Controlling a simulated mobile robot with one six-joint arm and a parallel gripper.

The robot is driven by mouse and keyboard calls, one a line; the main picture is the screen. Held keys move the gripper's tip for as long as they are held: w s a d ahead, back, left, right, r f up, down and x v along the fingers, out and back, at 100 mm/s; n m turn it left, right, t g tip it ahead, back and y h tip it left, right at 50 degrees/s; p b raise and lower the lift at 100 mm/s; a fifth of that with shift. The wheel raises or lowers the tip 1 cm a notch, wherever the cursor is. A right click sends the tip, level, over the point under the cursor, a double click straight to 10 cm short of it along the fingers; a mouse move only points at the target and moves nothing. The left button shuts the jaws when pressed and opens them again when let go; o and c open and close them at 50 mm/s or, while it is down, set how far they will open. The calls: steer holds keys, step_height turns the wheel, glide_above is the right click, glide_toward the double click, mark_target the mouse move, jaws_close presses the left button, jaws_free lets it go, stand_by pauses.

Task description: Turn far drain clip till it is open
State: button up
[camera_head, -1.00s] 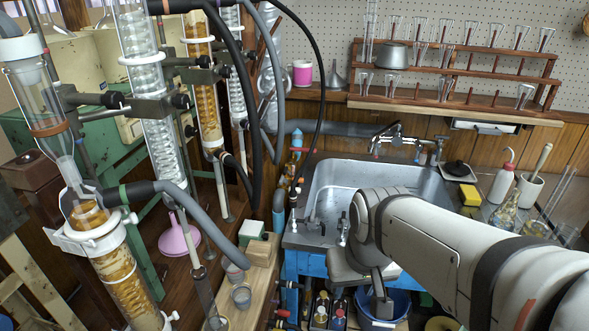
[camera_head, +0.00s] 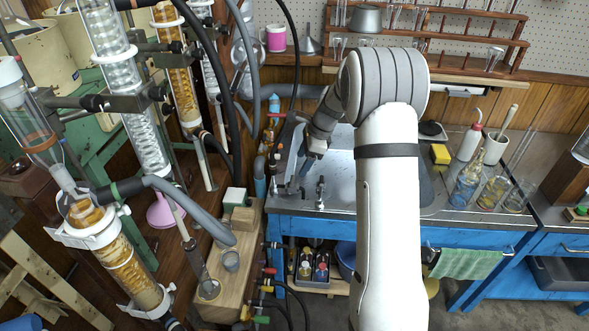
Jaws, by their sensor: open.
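My gripper (camera_head: 308,160) hangs over the left part of the sink, pointing down and to the left. It is small in the picture and its jaws are partly hard to make out; nothing shows held in it. I cannot make out for certain which part is the far drain clip. Small coloured fittings on hoses show in two places: an upright one with a blue top (camera_head: 274,104) at the sink's back left corner, and several red, green and yellow taps (camera_head: 268,283) at the front left of the sink cabinet. My gripper is apart from both groups.
The metal sink (camera_head: 340,172) lies under my arm. Small metal taps (camera_head: 320,190) stand at its front left edge. Glass columns, clamps and thick hoses (camera_head: 185,192) crowd the left. A wooden block (camera_head: 240,218) and bottles (camera_head: 466,180) stand nearby.

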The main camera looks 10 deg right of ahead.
mark_target(293, 179)
steer(key=w+f, duration=0.1)
steer(key=f, duration=0.2)
steer(key=w+a+f+m, duration=0.1)
steer(key=f, duration=0.2)
steer(key=w+a+f+m, duration=0.1)
steer(key=f, duration=0.2)
steer(key=shift+w+f+p, duration=0.3)
steer(key=shift+c, duration=0.4)
steer(key=c, duration=0.9)
